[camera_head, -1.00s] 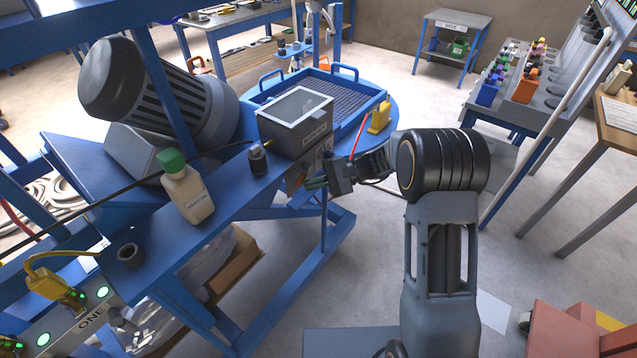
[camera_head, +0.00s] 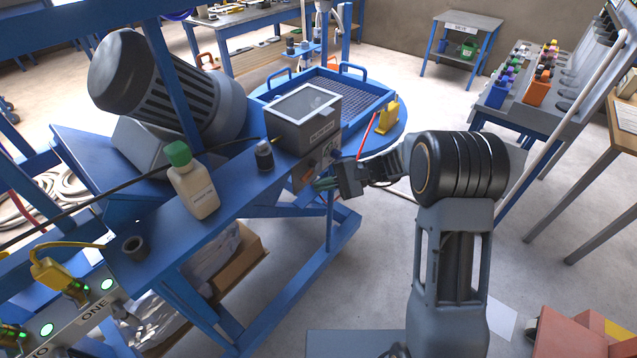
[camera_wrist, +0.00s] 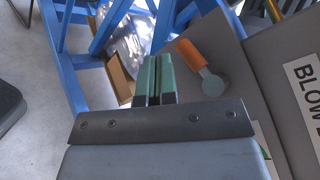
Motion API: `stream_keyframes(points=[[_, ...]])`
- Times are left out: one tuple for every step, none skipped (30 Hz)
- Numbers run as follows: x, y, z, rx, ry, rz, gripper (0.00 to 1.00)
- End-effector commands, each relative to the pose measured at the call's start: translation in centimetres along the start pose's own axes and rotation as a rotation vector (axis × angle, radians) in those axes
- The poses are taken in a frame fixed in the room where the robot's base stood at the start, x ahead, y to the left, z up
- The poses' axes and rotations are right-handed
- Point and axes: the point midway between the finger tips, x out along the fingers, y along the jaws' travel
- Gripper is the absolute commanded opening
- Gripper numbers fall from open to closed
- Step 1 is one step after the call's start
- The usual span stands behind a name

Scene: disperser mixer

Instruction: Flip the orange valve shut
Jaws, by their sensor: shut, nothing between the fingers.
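The orange valve handle (camera_wrist: 191,54) shows in the wrist view on a grey panel (camera_wrist: 217,50), running up and left from its round grey pivot (camera_wrist: 213,85). My gripper (camera_wrist: 154,62) has green fingers pressed together with nothing between them, just left of the orange handle; a small gap shows between them in the picture. In the head view my gripper (camera_head: 320,184) is beside the panel under the grey box (camera_head: 303,118). The valve is small in that view, and I cannot make out its contact with the fingers.
The blue frame (camera_head: 250,190) carries a white bottle with a green cap (camera_head: 193,184) and a small dark bottle (camera_head: 264,156). A yellow object (camera_head: 387,117) stands on the round blue table behind my gripper.

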Motion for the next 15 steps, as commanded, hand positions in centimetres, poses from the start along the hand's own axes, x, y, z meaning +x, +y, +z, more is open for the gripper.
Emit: stream_keyframes(points=[[-0.4,1.0,-0.3,0.002,0.0,-0.001,0.0],[-0.7,1.5,-0.3,0.001,0.0,0.0,0.0],[-1.1,2.1,-0.4,0.001,0.0,0.001,0.0],[-1.5,2.5,-0.4,0.001,0.0,0.0,0.0],[-2.2,2.4,-0.5,0.0,0.0,0.0,0.0],[-3.0,2.6,-0.7,0.0,0.0,0.0,0.0],[-3.6,2.8,-0.8,0.0,0.001,0.0,0.0],[-4.2,3.0,-1.0,0.0,0.0,0.0,0.0],[-4.9,3.2,-1.1,0.0,0.0,0.001,0.0],[-5.4,3.4,-1.3,0.0,0.0,0.0,0.0],[-5.9,3.5,-1.4,0.0,0.0,0.001,0.0],[-6.6,3.8,-1.5,0.001,-0.001,0.001,0.0],[-7.0,3.9,-1.6,0.0,-0.001,0.001,0.0],[-7.5,4.0,-1.7,-0.001,-0.001,0.001,0.0],[-8.0,4.2,-1.8,0.0,-0.001,0.001,0.0]])
